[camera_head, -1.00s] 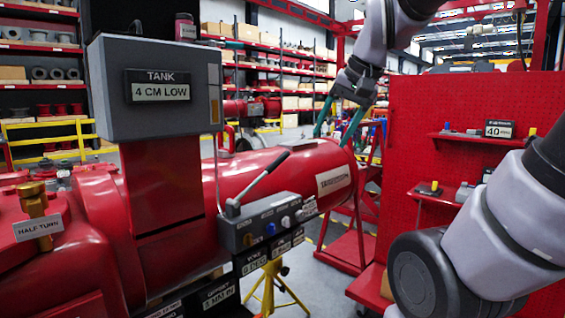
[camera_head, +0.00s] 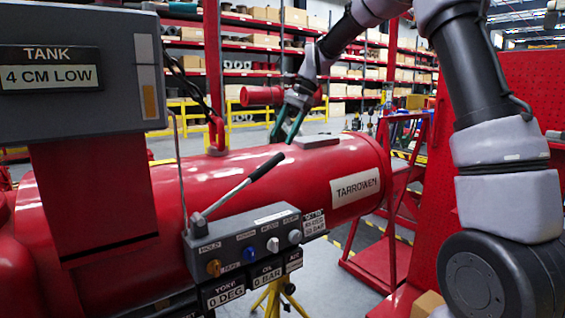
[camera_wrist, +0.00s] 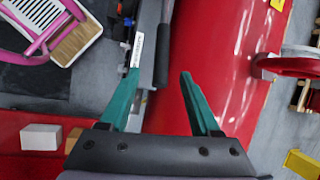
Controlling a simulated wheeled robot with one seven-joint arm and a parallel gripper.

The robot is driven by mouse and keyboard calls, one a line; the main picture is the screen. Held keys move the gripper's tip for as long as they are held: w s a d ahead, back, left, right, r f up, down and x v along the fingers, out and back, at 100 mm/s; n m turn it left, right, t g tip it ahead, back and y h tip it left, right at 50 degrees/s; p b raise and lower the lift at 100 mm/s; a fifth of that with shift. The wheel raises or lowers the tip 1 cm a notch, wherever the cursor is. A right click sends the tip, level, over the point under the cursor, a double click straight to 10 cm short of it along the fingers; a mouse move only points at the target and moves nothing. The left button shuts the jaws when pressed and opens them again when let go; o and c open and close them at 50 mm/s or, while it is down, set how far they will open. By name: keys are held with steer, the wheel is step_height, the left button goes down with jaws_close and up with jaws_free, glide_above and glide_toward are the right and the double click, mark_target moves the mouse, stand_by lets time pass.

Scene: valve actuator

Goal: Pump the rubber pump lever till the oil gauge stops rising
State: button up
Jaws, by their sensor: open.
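The pump lever (camera_head: 235,190) is a thin metal rod with a black rubber grip (camera_head: 267,167), slanting up to the right from a grey control box (camera_head: 245,237) on the red cylinder (camera_head: 310,170). The oil gauge plate (camera_head: 265,275) under the box reads 0 BAR. My gripper (camera_head: 282,139) is open, with teal fingers pointing down, just above and beyond the grip in the head view. In the wrist view, the black grip (camera_wrist: 162,52) shows between and ahead of the open fingertips (camera_wrist: 160,76). The fingers appear apart from it; the exact gap cannot be told.
The tank box (camera_head: 80,70) at left reads 4 CM LOW. The control box carries several coloured knobs, with a YOKE plate (camera_head: 223,293) reading 0 DEG. A red stand (camera_head: 385,240) is at right.

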mark_target(271, 160)
steer(key=x, duration=1.1)
steer(key=shift+w+f, duration=0.15)
steer(key=shift+w, duration=0.15)
jaws_close()
stand_by(1.0)
